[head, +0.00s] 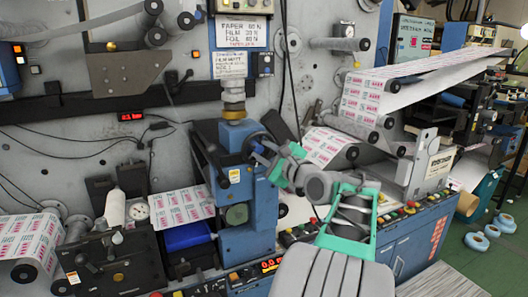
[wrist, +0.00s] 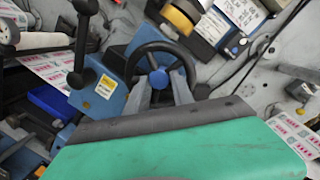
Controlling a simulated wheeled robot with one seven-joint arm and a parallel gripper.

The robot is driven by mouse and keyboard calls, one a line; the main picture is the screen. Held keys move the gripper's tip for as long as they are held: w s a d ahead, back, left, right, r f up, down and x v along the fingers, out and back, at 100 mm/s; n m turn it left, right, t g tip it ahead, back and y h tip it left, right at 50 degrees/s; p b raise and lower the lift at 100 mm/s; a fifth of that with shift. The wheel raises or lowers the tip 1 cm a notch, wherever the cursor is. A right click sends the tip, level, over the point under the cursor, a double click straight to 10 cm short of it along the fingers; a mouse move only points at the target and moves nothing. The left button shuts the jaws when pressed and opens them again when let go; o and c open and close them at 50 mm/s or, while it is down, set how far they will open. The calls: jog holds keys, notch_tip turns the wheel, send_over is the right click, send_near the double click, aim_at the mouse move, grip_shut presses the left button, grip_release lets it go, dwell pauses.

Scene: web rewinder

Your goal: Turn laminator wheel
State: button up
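The laminator wheel (wrist: 135,60) is a black spoked handwheel with a blue hub (wrist: 177,77), in the middle of the wrist view. In the head view the wheel (head: 278,126) shows partly as a dark rim on the blue laminator column (head: 238,180), behind my gripper. My gripper (head: 264,154) points at the wheel's centre. In the wrist view its two grey fingers (wrist: 167,84) stand apart, with their tips in front of the lower part of the wheel, beside the hub. Whether they touch a spoke or the hub is unclear.
A black ball-ended lever (wrist: 83,62) stands left of the wheel. A yellow-ringed cylinder (head: 233,110) sits above the column. Printed web (head: 328,146) runs over rollers to the right. A button panel (head: 405,211) lines the machine's front edge.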

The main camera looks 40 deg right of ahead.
grip_shut()
jog(key=shift+d, duration=0.15)
jog(key=shift+n, duration=0.3)
